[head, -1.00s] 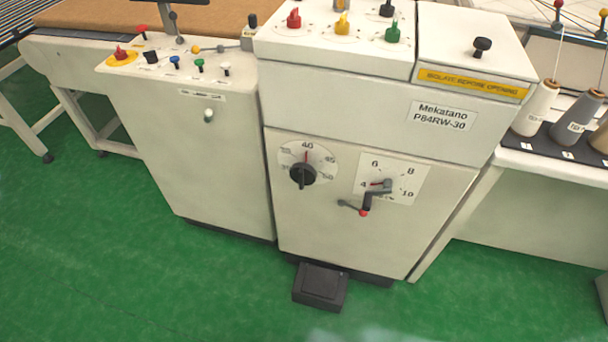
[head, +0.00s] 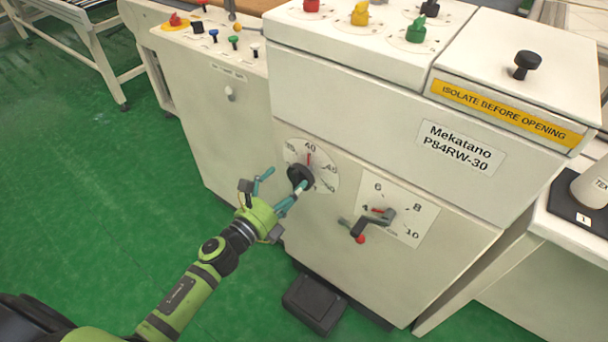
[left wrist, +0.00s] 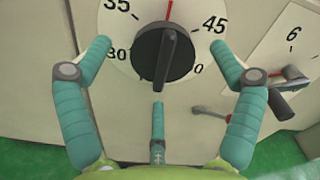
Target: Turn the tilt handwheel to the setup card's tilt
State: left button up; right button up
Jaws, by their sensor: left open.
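The tilt handwheel is a black round knob (head: 300,176) with a raised grip bar, on a white dial marked 35, 40, 45 (head: 321,163) on the machine's front. A red pointer (head: 310,159) on the dial stands near 40. My left gripper (head: 276,188) is at the knob's lower left in the head view. In the left wrist view the knob (left wrist: 163,55) lies ahead between the open fingers, with the grip bar near upright. The fingers appear clear of the knob. No setup card can be made out. My right gripper is not in view.
A second dial (head: 413,219), marked 6, 8 and 10, has a crank with a red knob (head: 360,239) close to the right. A black pedal (head: 315,302) sits on the green floor below. The machine top carries coloured knobs (head: 360,13).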

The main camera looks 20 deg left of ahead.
aim_at(299, 175)
pick_arm(q)
jog(key=shift+x, duration=2.35)
jog(key=shift+d, duration=0.1)
jog(key=c, duration=0.9)
jog(key=shift+r, duration=0.1)
jog(key=shift+c, duration=1.1)
